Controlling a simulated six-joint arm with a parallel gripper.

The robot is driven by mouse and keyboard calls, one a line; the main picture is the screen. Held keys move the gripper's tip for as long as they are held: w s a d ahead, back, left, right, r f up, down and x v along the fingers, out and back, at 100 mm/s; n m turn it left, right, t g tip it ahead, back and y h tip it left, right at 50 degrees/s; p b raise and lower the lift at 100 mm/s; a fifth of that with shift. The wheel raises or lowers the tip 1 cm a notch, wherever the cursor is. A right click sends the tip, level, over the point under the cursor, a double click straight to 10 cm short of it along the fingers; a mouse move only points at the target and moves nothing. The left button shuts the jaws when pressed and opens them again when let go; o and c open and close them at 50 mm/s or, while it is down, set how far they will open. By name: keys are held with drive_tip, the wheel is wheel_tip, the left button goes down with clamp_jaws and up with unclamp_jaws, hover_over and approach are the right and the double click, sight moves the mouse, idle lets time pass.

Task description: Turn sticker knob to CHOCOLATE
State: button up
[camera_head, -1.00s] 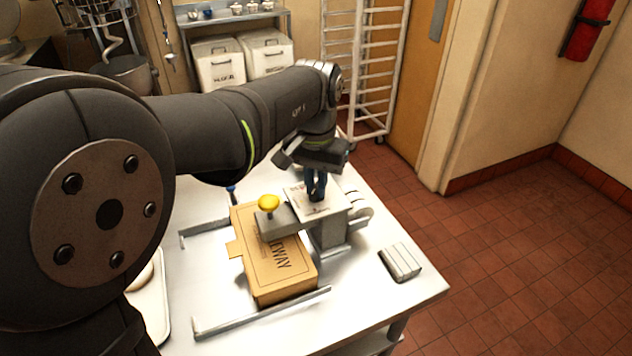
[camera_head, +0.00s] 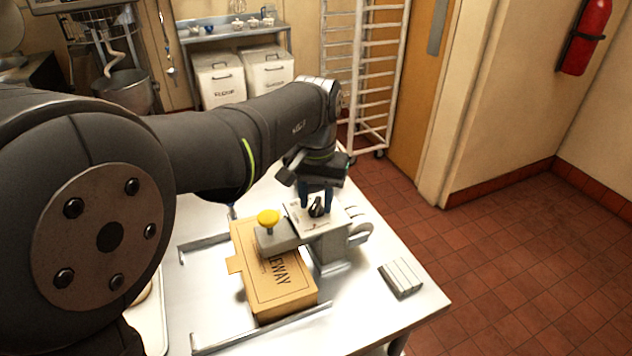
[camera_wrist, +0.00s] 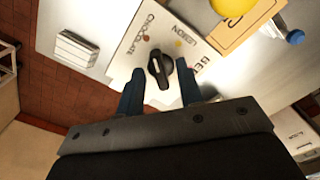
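The sticker knob (camera_wrist: 160,69) is black with a white pointer mark, on the pale top plate (camera_wrist: 128,52) of the sticker machine (camera_head: 326,242). In the wrist view its pointer end faces up and slightly left, toward the brown dot by the CHOCOLATE label. A yellow dot by LEMON lies to its right, and a partly cut-off label starting "BE" lies farther right. The knob also shows in the head view (camera_head: 317,207). My gripper (camera_wrist: 161,82) is open and empty, its blue fingers apart on either side of the knob, just above the plate.
A brown box (camera_head: 273,280) lies beneath the yellow-knobbed arm (camera_head: 268,219) of the machine, between metal rails. A grey ribbed block (camera_head: 400,277) lies to the right on the steel table (camera_head: 345,308). The table's front right is clear.

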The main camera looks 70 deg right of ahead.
sight(316, 202)
wheel_tip(316, 202, up, 17)
drive_tip(key=shift+r, duration=0.15)
idle(0.8)
wheel_tip(316, 202, down, 18)
drive_tip(key=shift+r, duration=0.25)
drive_tip(key=shift+r, duration=0.1)
idle(0.4)
